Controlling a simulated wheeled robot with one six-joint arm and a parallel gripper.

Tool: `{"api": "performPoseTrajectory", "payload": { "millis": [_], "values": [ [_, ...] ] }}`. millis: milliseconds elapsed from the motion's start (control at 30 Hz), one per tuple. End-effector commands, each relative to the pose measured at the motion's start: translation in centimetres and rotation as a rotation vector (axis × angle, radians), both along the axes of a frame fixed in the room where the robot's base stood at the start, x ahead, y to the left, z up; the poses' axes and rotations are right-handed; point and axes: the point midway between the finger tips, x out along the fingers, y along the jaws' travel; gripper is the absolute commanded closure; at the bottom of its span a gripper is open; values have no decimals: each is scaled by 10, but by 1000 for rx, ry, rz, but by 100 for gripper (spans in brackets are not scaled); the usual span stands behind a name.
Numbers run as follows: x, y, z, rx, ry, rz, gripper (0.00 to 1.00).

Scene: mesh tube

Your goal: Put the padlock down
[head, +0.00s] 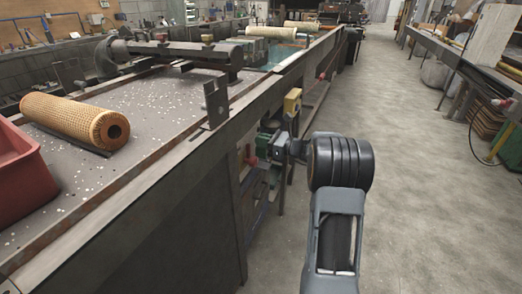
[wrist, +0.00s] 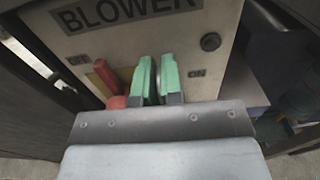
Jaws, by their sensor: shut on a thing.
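In the wrist view my gripper (wrist: 155,82) has its two green fingertips close together, with a narrow gap, in front of a pale box marked BLOWER (wrist: 200,30). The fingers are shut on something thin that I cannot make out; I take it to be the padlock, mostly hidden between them. A red handle (wrist: 108,76) with a rounded red end stands just left of the fingers, over a yellow plate.
The box carries OFF and ON labels and a black round knob (wrist: 210,42). The long bench (head: 190,150) holds a mesh tube (head: 70,118) and a red bin (head: 22,180). A yellow box (head: 292,102) sits on its side. The floor (head: 430,180) right is clear.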

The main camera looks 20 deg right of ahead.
Motion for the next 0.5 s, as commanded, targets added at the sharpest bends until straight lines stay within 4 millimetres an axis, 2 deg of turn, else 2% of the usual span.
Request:
{"api": "performPoseTrajectory", "payload": {
  "millis": [233, 500],
  "values": [
    [4, 2, -34, 1, 1, 0, 100],
    [4, 2, -35, 1, -1, 1, 100]
  ]
}}
